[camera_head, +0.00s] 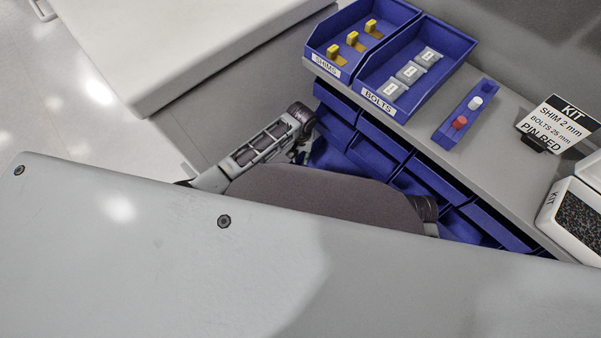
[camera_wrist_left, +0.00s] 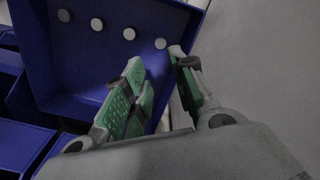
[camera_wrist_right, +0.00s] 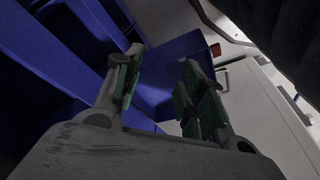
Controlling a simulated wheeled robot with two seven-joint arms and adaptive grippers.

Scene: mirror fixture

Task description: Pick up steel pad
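I cannot clearly identify a steel pad in any view. In the left wrist view, several small round grey discs (camera_wrist_left: 129,34) sit in a row on a blue surface (camera_wrist_left: 75,60); I cannot tell whether one is the pad. My left gripper (camera_wrist_left: 160,62) has its green-padded fingers apart, its tips close to the rightmost disc. I see nothing clearly held in it. In the right wrist view, my right gripper (camera_wrist_right: 158,72) has its fingers apart and empty, in front of blue bins. In the head view, my own large pale body parts hide much of the lower scene.
A shims bin (camera_head: 312,62) with yellow pieces and a bolts bin (camera_head: 366,86) stand on a grey bench (camera_head: 412,124). A blue pin holder (camera_head: 481,107) with red and white pins, a kit sign (camera_head: 558,124) and a white kit box (camera_head: 551,221) are right. Blue bins (camera_head: 430,183) hang below.

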